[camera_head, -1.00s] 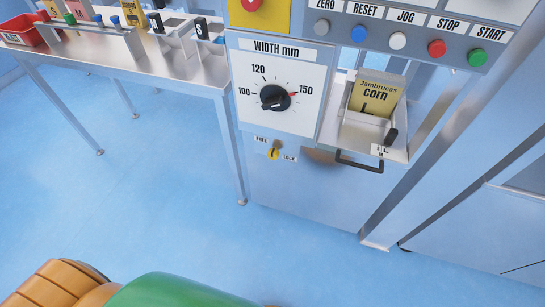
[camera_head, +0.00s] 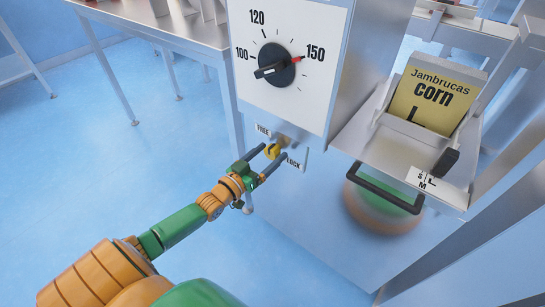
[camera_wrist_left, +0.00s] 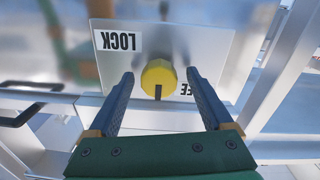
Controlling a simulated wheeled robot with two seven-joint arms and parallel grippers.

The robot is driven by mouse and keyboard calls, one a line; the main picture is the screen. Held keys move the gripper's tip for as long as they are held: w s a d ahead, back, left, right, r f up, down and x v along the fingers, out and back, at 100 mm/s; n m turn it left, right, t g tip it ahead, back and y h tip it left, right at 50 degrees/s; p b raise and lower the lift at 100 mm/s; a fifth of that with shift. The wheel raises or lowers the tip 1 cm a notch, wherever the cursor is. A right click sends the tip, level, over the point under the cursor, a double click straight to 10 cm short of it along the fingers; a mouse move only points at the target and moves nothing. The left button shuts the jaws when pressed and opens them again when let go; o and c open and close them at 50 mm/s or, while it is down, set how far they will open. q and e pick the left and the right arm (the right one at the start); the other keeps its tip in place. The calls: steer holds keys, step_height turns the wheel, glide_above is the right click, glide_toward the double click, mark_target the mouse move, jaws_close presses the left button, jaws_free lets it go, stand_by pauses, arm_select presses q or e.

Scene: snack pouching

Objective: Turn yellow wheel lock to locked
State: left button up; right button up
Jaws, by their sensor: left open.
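The yellow wheel lock (camera_head: 273,151) is a small round knob on the machine's front panel, below the width dial. Its label plate (camera_head: 304,161) reads FREE at upper left and LOCK at lower right in the head view. In the left wrist view the knob (camera_wrist_left: 158,73) is centred and the lettering is upside down. A dark mark shows at its lower edge there, on the FREE side. My left gripper (camera_head: 272,154) is open, one finger on each side of the knob. In the left wrist view gaps show between knob and fingers (camera_wrist_left: 160,84). My right gripper is out of view.
A metal table (camera_head: 170,28) stands at upper left. The floor at left is clear.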

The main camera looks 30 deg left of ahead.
arm_select(q)
steer(key=shift+w, duration=0.3)
jaws_close()
steer(key=shift+m, duration=0.4)
steer(key=shift+r+m+p, duration=0.1)
steer(key=shift+m+p, duration=0.35)
steer(key=shift+m, duration=0.15)
steer(key=m+p, duration=0.1)
steer(key=m, duration=0.2)
steer(key=shift+m, duration=1.2)
steer(key=m+p, duration=0.1)
steer(key=m, duration=0.7)
steer(key=shift+m+y, duration=0.3)
steer(key=shift+m, duration=0.8)
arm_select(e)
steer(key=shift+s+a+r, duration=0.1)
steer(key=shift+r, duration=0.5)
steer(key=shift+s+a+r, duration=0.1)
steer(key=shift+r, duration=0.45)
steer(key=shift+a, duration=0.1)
arm_select(q)
jaws_free()
